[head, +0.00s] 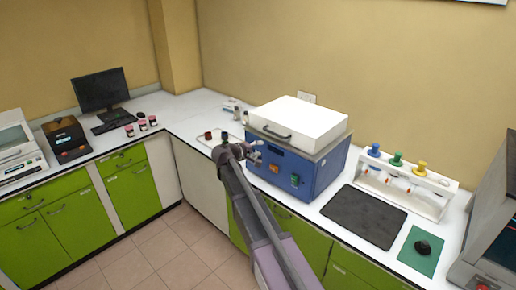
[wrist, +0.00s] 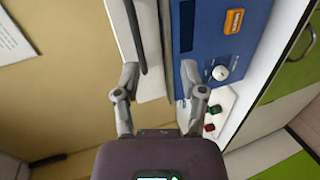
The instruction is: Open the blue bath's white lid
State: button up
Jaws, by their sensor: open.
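The blue bath (head: 310,172) stands on the white counter. Its white lid (head: 305,117) lies down on top and looks closed, with a dark bar handle (head: 270,133) on its front. My gripper (head: 257,152) is at the bath's front left, just below the handle. In the wrist view, my open gripper (wrist: 160,73) faces the seam side of the lid (wrist: 153,50) and the blue front (wrist: 215,50). The handle (wrist: 136,35) runs up from beside the left fingertip; whether they touch I cannot tell. Nothing is between the fingers in my grip.
The bath's front has an orange switch (wrist: 233,21) and a white knob (wrist: 220,73). Right of the bath are a dark mat (head: 364,216) and a white rack (head: 402,188) with coloured knobs. Small bottles (head: 237,113) stand behind my gripper on the left. The wall is behind the bath.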

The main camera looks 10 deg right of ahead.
jog(key=s+d+f+m+g+y+b, duration=0.1)
jog(key=s+d+f+m+g+y, duration=0.15)
jog(key=s+f, duration=0.45)
jog(key=s+d+f+m+g+y+b, duration=0.1)
jog(key=s+d+f+m+g+y, duration=0.2)
jog(key=s, duration=0.8)
jog(key=s+a+f+g+y, duration=0.1)
jog(key=s+a+f+y, duration=0.1)
jog(key=s, duration=0.6)
jog(key=s+a+f+m+g+y, duration=0.1)
jog(key=s+f+y, duration=0.3)
jog(key=s, duration=0.4)
jog(key=shift+s+a+g+b, duration=0.3)
jog(key=shift+a+g+b, duration=0.15)
jog(key=shift+y, duration=0.25)
